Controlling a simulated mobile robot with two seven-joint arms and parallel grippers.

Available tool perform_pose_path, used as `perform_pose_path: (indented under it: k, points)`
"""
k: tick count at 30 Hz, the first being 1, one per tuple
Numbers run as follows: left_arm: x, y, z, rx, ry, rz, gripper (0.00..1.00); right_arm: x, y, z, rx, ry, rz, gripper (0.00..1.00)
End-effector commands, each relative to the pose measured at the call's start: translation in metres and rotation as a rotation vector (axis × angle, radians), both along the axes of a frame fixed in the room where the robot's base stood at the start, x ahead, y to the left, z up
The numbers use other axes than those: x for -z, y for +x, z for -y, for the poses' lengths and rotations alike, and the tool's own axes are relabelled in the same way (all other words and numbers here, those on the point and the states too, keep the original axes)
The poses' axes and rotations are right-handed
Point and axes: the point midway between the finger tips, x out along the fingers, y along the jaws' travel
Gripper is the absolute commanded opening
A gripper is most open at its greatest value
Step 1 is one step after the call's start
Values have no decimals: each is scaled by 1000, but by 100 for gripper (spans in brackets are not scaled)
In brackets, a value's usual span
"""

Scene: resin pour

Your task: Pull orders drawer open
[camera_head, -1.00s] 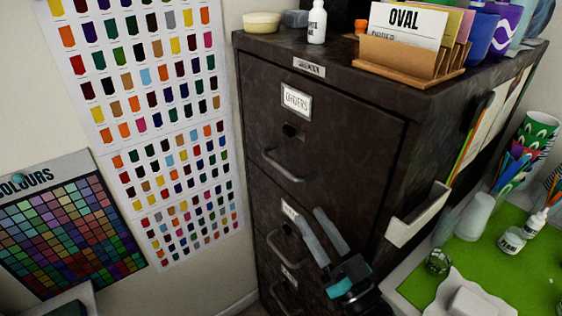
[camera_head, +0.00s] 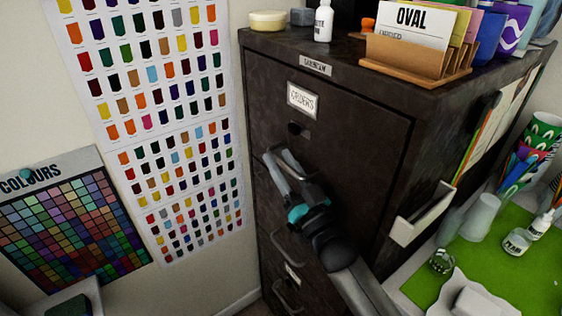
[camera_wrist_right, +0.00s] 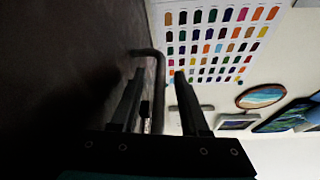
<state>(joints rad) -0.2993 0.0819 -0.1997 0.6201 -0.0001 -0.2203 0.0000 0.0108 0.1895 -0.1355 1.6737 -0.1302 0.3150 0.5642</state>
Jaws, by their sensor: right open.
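The orders drawer (camera_head: 355,140) is the top drawer of a dark metal cabinet, with a white "ORDERS" label (camera_head: 302,99) and a bar handle (camera_head: 304,178) below it. Its front looks flush with the cabinet, so it is closed. My right gripper (camera_head: 276,154) is open at this handle, its fingers reaching up and left across it. In the right wrist view the handle (camera_wrist_right: 160,75) passes between the two open fingers (camera_wrist_right: 160,78), with a gap to the right finger. I cannot tell whether the left finger touches it. My left gripper is not in view.
A lower drawer handle (camera_head: 288,250) sits below my right gripper. A card holder (camera_head: 415,60) and small pots stand on the cabinet top. A white holder (camera_head: 420,218) sticks out from its right side, beside a desk with a green mat (camera_head: 485,255). Colour charts cover the left wall.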

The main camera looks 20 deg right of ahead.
Motion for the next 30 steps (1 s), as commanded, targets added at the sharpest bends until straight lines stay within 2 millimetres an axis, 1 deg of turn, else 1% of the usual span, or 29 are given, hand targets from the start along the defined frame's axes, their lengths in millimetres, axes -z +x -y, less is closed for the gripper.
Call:
perform_pose_path:
  k: [10,22,30]
  points:
    - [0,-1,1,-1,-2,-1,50,-1,3,-1,-1,1,-1,45]
    - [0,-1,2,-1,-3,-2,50,-1,3,-1,0,1,0,0]
    - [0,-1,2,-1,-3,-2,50,-1,3,-1,0,0,0,0]
